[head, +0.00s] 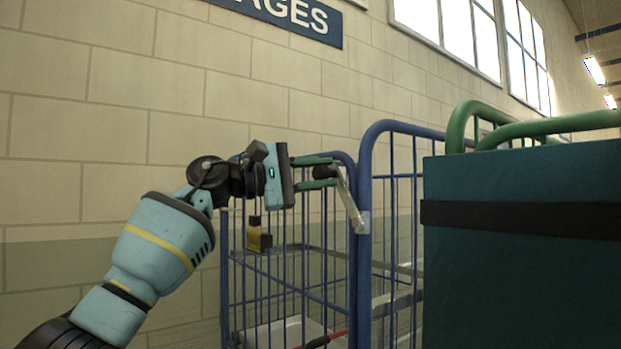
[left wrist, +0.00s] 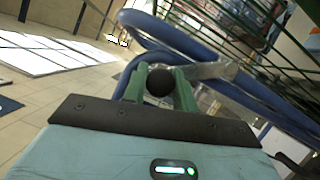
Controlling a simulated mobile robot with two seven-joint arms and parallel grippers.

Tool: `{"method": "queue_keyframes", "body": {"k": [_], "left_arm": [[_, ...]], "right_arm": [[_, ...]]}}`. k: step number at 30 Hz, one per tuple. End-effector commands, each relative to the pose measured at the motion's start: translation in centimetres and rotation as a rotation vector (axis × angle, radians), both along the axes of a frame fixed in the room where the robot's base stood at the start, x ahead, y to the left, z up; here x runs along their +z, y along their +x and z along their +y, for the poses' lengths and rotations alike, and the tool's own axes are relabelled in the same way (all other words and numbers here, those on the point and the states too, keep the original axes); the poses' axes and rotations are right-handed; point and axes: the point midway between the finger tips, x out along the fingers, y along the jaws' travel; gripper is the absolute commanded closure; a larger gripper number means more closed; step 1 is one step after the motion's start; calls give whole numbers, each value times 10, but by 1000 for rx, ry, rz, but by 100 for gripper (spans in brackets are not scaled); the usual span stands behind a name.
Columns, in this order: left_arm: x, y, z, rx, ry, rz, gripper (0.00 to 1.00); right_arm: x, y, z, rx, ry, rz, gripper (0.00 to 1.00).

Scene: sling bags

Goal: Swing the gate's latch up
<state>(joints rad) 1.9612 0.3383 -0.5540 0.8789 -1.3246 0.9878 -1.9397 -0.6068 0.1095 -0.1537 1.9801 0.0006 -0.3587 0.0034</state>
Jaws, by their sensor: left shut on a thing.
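The gate's latch (head: 350,205) is a flat grey metal bar. It slants up and to the left from the blue gate post (head: 365,180) and ends in a black knob (head: 323,172). My left gripper (head: 326,173) has its green fingers shut on this knob, one finger above and one below. In the left wrist view the round black knob (left wrist: 160,82) sits between the green fingers, with the grey latch bar (left wrist: 208,71) running right from it beside blue tubing. My right gripper is not in view.
A large teal box with a black strap (head: 520,218) and green rails (head: 545,128) fill the right. A tiled wall (head: 180,100) is behind.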

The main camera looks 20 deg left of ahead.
Motion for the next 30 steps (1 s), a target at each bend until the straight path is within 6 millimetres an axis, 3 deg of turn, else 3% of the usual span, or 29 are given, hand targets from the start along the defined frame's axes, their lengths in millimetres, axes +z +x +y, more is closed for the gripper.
{"method": "queue_keyframes", "body": {"k": [1,9,21,30], "left_arm": [[10,-6,-4,0,33,-35,100],[19,-20,-22,1,225,-185,100],[22,-34,-42,2,418,-334,100],[21,-37,-47,2,467,-371,100]], "right_arm": [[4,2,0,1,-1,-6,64],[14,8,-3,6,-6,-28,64],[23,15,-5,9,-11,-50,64],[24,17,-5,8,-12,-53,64]]}}
